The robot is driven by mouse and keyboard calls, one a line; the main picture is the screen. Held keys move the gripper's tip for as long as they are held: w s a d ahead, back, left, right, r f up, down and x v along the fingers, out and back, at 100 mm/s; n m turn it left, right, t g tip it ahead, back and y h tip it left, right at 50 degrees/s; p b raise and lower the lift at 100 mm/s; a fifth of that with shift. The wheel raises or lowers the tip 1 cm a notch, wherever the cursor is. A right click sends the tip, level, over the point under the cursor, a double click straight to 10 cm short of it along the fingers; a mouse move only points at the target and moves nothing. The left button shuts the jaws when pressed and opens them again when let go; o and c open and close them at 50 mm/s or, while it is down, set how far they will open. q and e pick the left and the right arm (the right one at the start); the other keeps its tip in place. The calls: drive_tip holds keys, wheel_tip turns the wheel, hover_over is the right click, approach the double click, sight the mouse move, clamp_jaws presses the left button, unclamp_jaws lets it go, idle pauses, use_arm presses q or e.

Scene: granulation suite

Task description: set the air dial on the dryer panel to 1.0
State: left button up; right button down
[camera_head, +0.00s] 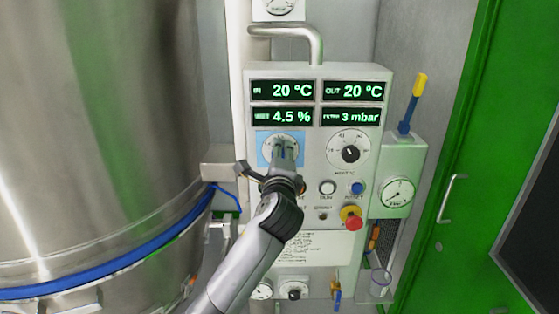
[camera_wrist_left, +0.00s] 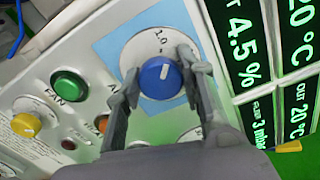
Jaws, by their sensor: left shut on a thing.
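The dryer panel (camera_head: 312,221) stands upright in front of me. Its air dial (camera_head: 267,143) is on a light blue square at the panel's left, below the 4.5 % readout. In the left wrist view the blue knob (camera_wrist_left: 157,82) of this dial sits on a white scale disc. A short white mark on the knob points up in that view, roughly toward a label that seems to read 1.0. My left gripper (camera_head: 284,146) is shut on this knob, one finger on each side, and hides much of the dial in the head view. My right gripper is not in view.
To the right is a black-knobbed dial (camera_head: 351,153). Below it are a white button (camera_head: 327,187), a blue button (camera_head: 357,188) and a red emergency knob (camera_head: 354,223). A steel vessel (camera_head: 100,150) fills the left.

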use_arm(q)
drive_tip(key=shift+f+n+b, duration=0.15)
drive_tip(key=shift+n+b, duration=0.25)
drive_tip(key=shift+n, duration=0.8)
drive_tip(key=o, duration=1.1)
drive_tip(key=shift+o, duration=0.2)
drive_tip(key=shift+s, duration=0.1)
drive_tip(key=s, duration=1.1)
drive_tip(key=shift+s, duration=0.4)
